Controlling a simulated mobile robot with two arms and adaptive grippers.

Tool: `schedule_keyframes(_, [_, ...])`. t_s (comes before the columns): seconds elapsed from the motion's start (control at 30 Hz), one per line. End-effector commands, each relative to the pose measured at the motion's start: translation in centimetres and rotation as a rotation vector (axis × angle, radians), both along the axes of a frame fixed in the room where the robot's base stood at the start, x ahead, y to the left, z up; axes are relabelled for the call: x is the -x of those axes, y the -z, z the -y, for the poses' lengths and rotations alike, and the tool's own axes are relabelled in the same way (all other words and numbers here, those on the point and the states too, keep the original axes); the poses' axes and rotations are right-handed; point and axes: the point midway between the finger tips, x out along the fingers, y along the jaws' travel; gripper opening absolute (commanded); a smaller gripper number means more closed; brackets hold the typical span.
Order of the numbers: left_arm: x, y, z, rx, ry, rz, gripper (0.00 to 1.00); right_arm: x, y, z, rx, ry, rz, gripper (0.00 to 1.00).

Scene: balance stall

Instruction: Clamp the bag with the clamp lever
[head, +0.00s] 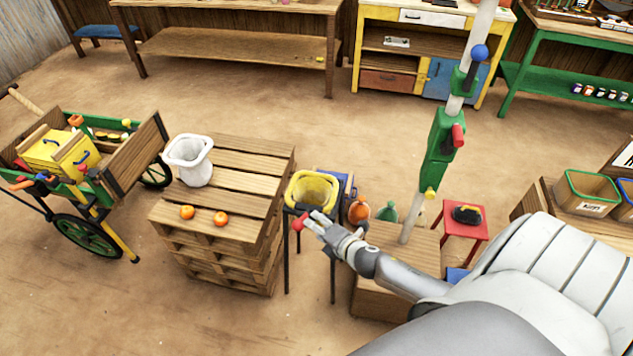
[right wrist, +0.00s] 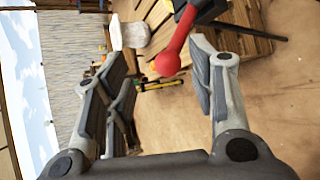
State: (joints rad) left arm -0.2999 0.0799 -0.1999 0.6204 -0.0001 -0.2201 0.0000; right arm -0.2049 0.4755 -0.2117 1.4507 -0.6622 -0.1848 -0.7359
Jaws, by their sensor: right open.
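A yellow open-topped bag (head: 311,190) hangs in a dark stand beside the pallet stack. A red knob (head: 298,222) on a dark lever sticks out at the stand's front. In the right wrist view the red knob (right wrist: 170,60) shows between the fingertips, with a gap on each side. My right gripper (head: 316,224) is open and empty, just right of the knob. A white open-topped bag (head: 190,158) stands upright on the pallets; it also shows in the right wrist view (right wrist: 130,33). The clamp's jaws cannot be made out. My left gripper is not in view.
Two oranges (head: 204,215) lie on the pallet stack (head: 250,165). A green post (head: 436,150) rises from a wooden crate (head: 385,290) close to my right forearm. A cart (head: 135,165) stands at the left. The floor in front is clear.

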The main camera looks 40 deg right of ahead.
Motion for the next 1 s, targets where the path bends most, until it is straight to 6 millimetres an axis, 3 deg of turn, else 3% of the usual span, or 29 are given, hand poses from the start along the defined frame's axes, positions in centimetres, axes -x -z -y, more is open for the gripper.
schedule_keyframes(0.67, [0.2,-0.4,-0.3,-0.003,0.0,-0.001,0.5,0.5,-0.5,0.1,-0.001,0.0,0.001,0.51])
schedule_keyframes(0.83, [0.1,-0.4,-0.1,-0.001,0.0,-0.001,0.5,1.7,-1.0,0.1,0.0,0.0,-0.001,0.51])
schedule_keyframes(1.0, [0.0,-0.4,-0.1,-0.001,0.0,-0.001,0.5,4.1,-2.2,0.0,0.0,-0.001,-0.001,0.51])
